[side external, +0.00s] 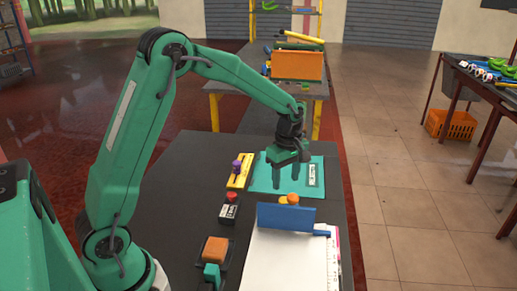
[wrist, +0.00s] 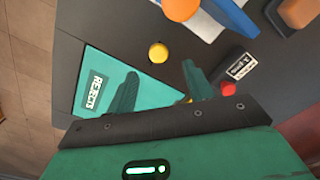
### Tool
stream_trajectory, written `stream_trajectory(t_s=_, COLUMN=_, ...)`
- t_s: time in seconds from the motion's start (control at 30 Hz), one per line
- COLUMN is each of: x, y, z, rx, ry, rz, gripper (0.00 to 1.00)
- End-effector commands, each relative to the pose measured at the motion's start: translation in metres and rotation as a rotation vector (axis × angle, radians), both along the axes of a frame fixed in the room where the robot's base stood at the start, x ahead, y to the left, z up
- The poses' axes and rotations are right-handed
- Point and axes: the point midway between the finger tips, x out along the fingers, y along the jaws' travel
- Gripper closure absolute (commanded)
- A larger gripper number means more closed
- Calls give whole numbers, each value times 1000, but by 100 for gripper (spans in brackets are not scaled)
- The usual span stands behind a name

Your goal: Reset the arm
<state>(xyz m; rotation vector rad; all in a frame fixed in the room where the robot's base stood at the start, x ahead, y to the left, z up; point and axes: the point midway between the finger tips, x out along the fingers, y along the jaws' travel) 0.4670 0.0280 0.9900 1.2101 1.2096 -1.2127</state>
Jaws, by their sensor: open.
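My green arm reaches out over a dark table. My gripper (side external: 291,177) points down above a teal mat, with its two fingers apart and nothing between them. In the wrist view my gripper (wrist: 158,82) also shows open and empty. The teal mat (side external: 262,178) lies flat under the fingers; in the wrist view the mat (wrist: 98,62) carries a label reading REJECTS. I cannot tell how far the fingertips are above the mat.
A blue upright panel (side external: 286,217) stands by a white sheet (side external: 290,262). An orange block (side external: 215,250), a red-button box (side external: 229,209), a yellow piece with a purple knob (side external: 239,172) and a yellow disc (wrist: 158,53) are near. The dark table (side external: 185,190) is bare on the left.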

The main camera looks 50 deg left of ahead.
Motion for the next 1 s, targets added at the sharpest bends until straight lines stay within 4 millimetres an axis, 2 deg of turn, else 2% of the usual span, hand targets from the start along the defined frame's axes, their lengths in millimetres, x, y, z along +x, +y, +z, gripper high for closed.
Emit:
stream_trajectory(t_s=0.27, x=-2, y=0, z=5, rx=1, ry=-8, rz=-20, gripper=48)
stream_trajectory(t_s=0.47, x=-14, y=-3, z=27, rx=5, ry=-40, rz=-115, gripper=48)
stream_trajectory(t_s=0.67, x=-37, y=-7, z=60, rx=17, ry=-93, rz=-285, gripper=48)
stream_trajectory(t_s=1.0, x=-87, y=-14, z=109, rx=65, ry=-188, rz=-609, gripper=48)
